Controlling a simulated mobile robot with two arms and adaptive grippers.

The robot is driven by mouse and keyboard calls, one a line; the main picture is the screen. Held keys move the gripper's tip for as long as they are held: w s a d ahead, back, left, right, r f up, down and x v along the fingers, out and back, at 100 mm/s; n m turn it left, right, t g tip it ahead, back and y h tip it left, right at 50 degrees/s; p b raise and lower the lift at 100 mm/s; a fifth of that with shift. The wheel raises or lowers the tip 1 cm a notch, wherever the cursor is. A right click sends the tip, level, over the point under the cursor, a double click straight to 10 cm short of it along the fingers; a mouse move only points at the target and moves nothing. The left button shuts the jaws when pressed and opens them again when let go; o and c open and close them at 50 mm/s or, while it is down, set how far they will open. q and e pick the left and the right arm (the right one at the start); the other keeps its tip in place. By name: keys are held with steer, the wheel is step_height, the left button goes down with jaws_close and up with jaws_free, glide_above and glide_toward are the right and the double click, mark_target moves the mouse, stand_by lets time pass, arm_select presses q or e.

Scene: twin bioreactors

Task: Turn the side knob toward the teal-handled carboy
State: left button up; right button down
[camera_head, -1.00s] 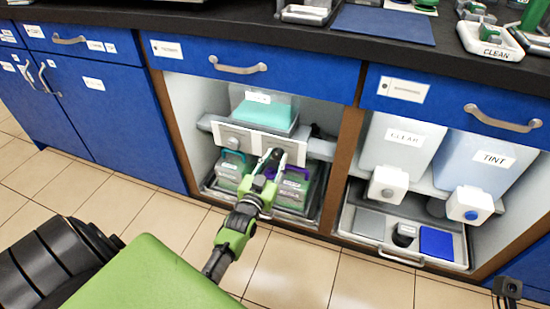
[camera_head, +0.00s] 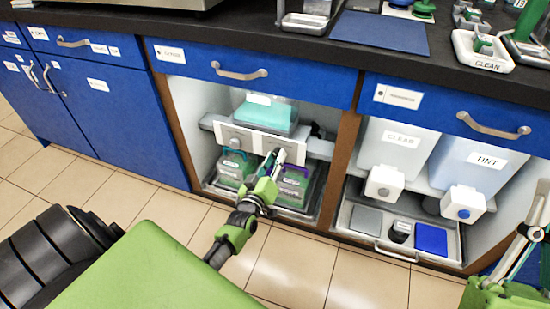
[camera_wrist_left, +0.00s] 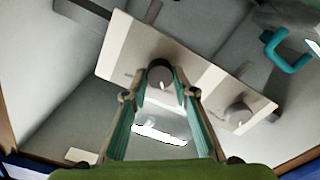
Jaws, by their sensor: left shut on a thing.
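A white panel (camera_head: 250,140) inside the middle open cabinet carries two grey knobs. My left gripper (camera_head: 276,158) is at the panel's right part, shut on the dark grey side knob (camera_wrist_left: 160,75), which shows between its fingers in the left wrist view. The side knob's white mark points down in that view. The other knob (camera_head: 235,142) is free, and also shows in the left wrist view (camera_wrist_left: 238,115). The teal-handled carboy (camera_head: 235,168) stands below the panel's left part; its teal handle (camera_wrist_left: 288,50) shows at upper right in the wrist view. My right gripper (camera_head: 532,232) is partly visible at the right edge, its fingers unclear.
A purple-handled carboy (camera_head: 292,185) stands behind my left gripper. A tank with teal liquid (camera_head: 265,112) sits above the panel. The right bay holds the CLEAR tank (camera_head: 400,145) and TINT tank (camera_head: 480,165) above a tray (camera_head: 385,250). Cabinet posts flank the bays.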

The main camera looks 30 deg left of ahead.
stand_by(0.3)
arm_select(q)
steer(key=o, duration=1.1)
steer(key=shift+s, duration=0.1)
steer(key=v, duration=1.1)
steer(key=shift+s, duration=0.4)
